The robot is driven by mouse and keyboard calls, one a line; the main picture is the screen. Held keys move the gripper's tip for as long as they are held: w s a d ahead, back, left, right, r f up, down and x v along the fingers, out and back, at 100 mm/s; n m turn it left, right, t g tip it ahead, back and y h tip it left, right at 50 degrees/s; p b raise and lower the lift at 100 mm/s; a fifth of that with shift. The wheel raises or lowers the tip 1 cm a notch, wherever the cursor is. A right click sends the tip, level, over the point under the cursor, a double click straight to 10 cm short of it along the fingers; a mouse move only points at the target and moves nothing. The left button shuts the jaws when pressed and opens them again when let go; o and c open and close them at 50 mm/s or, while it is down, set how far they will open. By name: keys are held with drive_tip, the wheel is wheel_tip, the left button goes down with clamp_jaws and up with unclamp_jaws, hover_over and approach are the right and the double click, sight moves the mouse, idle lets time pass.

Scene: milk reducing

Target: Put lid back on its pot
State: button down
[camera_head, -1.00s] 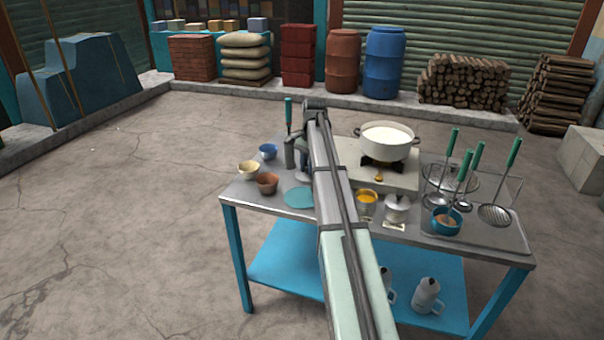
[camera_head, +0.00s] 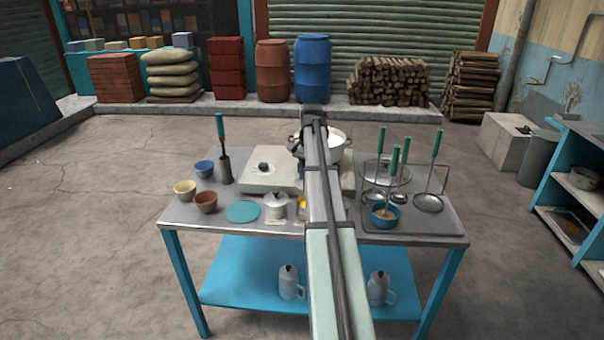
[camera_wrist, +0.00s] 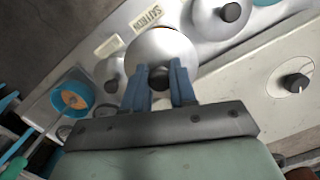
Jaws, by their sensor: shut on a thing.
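My gripper (camera_wrist: 160,80) shows in the wrist view with its two blue fingers closed around the dark knob of a round steel lid (camera_wrist: 165,46). The lid is between two lidded steel pots (camera_wrist: 218,20) and hides what is under it. In the head view, an open pot with yellow contents (camera_head: 301,207) is partly covered by my arm. A lidded pot (camera_head: 276,206) stands just left of it. My fingers and the held lid are hidden behind my arm in the head view.
A large white pot (camera_head: 337,150) sits on the stove at the back. Bowls (camera_head: 205,202) and a teal mat (camera_head: 242,211) are at the left. The stove knob (camera_wrist: 296,83) is close in the wrist view.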

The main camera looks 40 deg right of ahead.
wheel_tip(320, 180, down, 6)
drive_tip(key=shift+f, duration=0.2)
idle(0.5)
drive_tip(key=shift+f, duration=0.6)
idle(0.5)
drive_tip(key=c, duration=0.8)
unclamp_jaws()
drive_tip(key=r, duration=0.4)
drive_tip(key=d+r, duration=0.1)
drive_tip(key=r, duration=0.8)
drive_tip(key=shift+w+d+r, duration=0.2)
drive_tip(key=shift+w+r, duration=0.1)
drive_tip(key=shift+r, duration=0.05)
